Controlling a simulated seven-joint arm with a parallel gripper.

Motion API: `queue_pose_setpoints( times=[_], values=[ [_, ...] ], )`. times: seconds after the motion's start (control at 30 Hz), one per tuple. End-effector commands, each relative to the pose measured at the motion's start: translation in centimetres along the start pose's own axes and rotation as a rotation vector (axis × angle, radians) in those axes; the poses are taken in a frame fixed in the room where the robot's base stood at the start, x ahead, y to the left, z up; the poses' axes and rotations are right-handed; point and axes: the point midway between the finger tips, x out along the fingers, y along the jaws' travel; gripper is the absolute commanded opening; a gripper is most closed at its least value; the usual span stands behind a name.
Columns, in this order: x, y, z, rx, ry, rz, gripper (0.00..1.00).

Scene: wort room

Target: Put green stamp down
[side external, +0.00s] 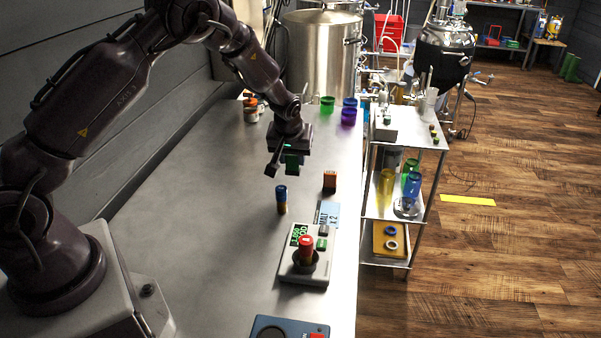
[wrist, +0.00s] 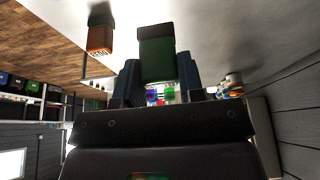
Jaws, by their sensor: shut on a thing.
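The green stamp (wrist: 156,55) is held between the two fingers of my gripper (wrist: 160,85) in the wrist view. In the side view, my gripper (side external: 283,163) is shut on the green stamp (side external: 293,160) above the grey metal table (side external: 190,215). The held stamp appears to be clear of the table top, though the arm partly covers it.
A blue-topped stamp (side external: 281,199) stands just below my gripper in the picture. Green (side external: 327,104) and purple (side external: 348,117) cups stand farther back. The table's left middle is clear.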

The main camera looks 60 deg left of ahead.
Motion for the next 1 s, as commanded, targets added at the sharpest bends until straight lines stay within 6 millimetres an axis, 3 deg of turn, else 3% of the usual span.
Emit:
queue_pose_setpoints(
  times=[0.1, 0.37, 0.5, 0.97, 1.0],
  values=[
    [2.3, 0.7, -0.5, -0.001, 0.0, 0.0, 0.21],
    [4.5, 1.5, -1.1, -0.001, 0.001, 0.0, 0.21],
    [6.4, 1.4, -0.2, -0.001, -0.001, -0.001, 0.21],
    [7.3, 1.5, 0.2, -0.001, 0.002, 0.001, 0.21],
    [7.3, 1.5, 0.1, -0.001, 0.002, 0.002, 0.4]
  ],
)
